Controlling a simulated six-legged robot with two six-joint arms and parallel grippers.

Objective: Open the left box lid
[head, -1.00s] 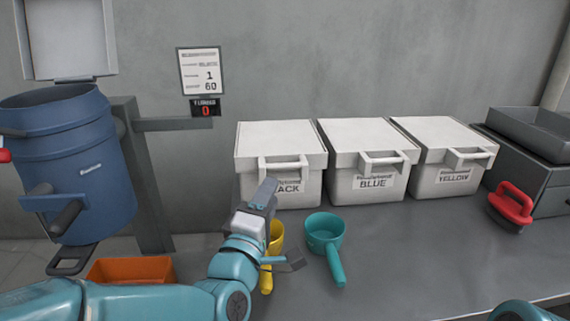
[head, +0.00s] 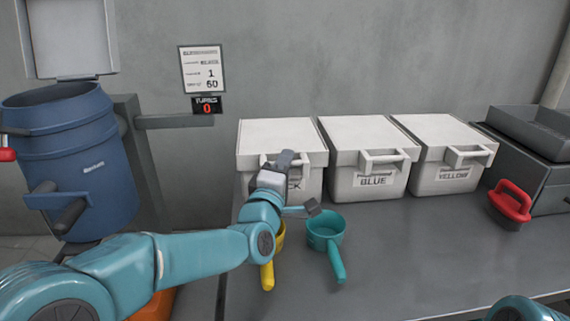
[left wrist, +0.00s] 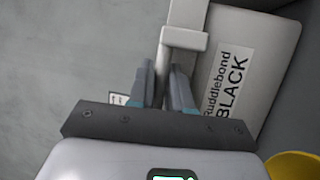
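The left box (head: 310,187), marked BLACK, stands against the wall with its white lid (head: 280,138) shut. A white handle (head: 303,162) sticks out from the lid's front. My left gripper (head: 287,158) is at the left part of this handle and hides some of it and the label. In the left wrist view my gripper's two fingers (left wrist: 163,85) are apart, with the pale handle (left wrist: 185,39) just ahead and partly in line with the gap. I cannot tell whether they touch it. The BLACK label (left wrist: 228,85) shows beside them. My right gripper is out of view.
Boxes marked BLUE (head: 372,185) and YELLOW (head: 452,178) stand to the right, lids shut. A teal scoop (head: 325,232) and a yellow scoop (head: 267,276) lie in front, close to my left arm. A blue drum (head: 75,160) stands at left. The table's right front is clear.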

